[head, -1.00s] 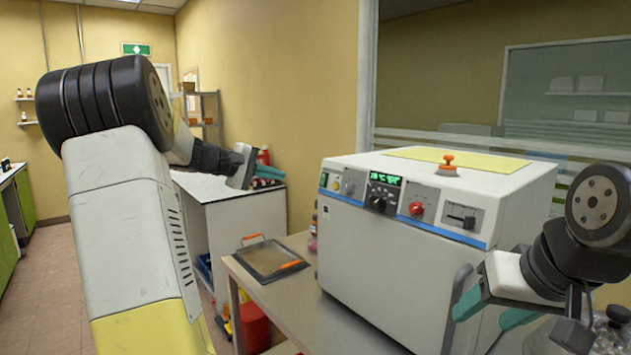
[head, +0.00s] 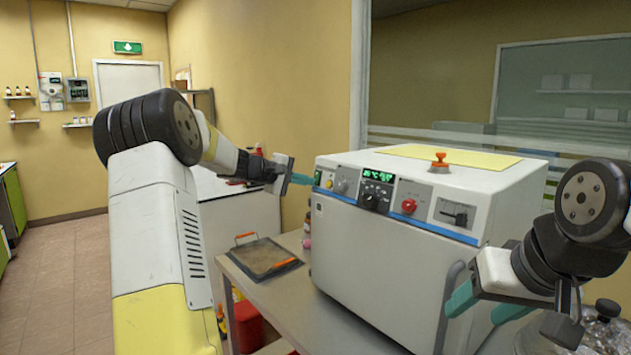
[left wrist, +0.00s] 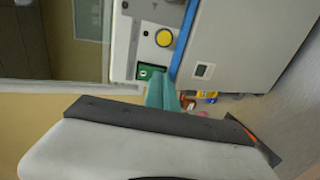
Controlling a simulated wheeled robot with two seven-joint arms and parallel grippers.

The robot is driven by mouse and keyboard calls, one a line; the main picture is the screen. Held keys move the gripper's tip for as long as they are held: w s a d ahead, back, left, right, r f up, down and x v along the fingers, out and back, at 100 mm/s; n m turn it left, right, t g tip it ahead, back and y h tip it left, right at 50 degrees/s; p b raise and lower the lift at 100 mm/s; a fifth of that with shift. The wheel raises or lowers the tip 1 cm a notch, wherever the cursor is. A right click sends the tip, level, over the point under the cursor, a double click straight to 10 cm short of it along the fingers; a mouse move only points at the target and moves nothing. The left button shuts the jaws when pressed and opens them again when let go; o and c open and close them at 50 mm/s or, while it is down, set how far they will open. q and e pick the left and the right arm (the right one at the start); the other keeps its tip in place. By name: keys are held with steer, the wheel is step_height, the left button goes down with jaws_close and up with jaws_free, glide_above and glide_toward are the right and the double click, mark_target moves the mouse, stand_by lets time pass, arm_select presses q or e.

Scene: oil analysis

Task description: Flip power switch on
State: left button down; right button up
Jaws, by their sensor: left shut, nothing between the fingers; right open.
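The power switch is a green rocker at the left end of the control panel of the white oven-like machine (head: 385,250); the green switch (left wrist: 148,72) shows plainly in the left wrist view, beside a yellow round button (left wrist: 164,38). My left gripper (head: 302,179) is shut and empty, its teal fingertips right at the panel's left end. In the left wrist view the shut fingertips (left wrist: 160,84) overlap the switch's lower edge; I cannot tell whether they touch it. My right gripper (head: 485,307) is open and empty in front of the machine's right side.
The panel also has a black knob (head: 371,201), a red knob (head: 409,206) and a slider (head: 454,213). An orange-handled tray (head: 258,258) lies on the table left of the machine. Small bottles stand close by the machine's left side. Glass jars (head: 603,325) stand at lower right.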

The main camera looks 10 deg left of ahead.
arm_select(q)
steer(key=shift+w+d+f, duration=0.1)
stand_by(0.3)
steer(key=shift+r, duration=0.8)
